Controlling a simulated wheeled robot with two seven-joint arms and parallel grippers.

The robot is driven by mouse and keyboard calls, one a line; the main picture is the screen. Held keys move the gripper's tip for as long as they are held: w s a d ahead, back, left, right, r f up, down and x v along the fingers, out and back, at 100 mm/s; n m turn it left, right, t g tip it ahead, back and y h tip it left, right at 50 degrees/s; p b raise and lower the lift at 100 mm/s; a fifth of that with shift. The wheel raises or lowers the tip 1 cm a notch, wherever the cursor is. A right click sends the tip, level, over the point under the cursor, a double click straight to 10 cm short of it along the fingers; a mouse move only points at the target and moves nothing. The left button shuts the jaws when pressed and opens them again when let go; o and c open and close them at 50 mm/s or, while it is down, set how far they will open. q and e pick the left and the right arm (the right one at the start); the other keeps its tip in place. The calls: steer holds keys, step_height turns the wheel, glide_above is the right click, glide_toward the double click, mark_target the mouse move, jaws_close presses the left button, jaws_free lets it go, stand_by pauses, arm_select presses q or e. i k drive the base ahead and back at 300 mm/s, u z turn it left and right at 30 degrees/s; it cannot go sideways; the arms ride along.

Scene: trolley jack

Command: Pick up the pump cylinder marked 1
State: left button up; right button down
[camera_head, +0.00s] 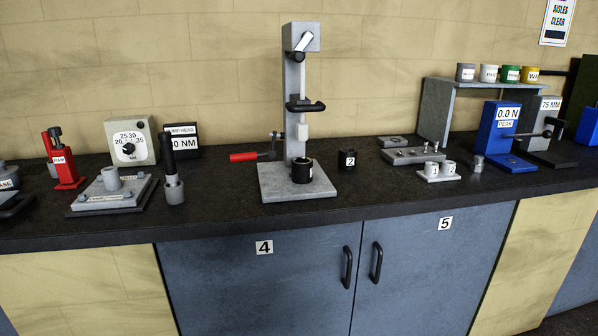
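A short black cylinder (302,171) stands upright on the grey base plate (275,190) of the press. A white label shows at its right edge, but I cannot read it. A similar black piece marked 2 (347,160) stands on the bench to the right of the press. Two small pale cylinders, a left one (431,169) and a right one (449,168), stand on a white plate farther right. Their marks are too small to read surely. I cannot tell which piece is the pump cylinder marked 1. Neither of my grippers is in view.
The press column (293,110) with a black handle (305,106) rises behind the black cylinder. A red-handled lever (243,157) lies left of it. A grey shelf (440,100) carries several cups. The dark bench top (380,182) is clear in front of piece 2.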

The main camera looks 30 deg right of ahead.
mark_target(301, 167)
steer(key=z, duration=0.7)
steer(key=k, duration=0.2)
steer(key=u, duration=1.4)
steer(key=i, duration=1)
steer(key=z, duration=0.35)
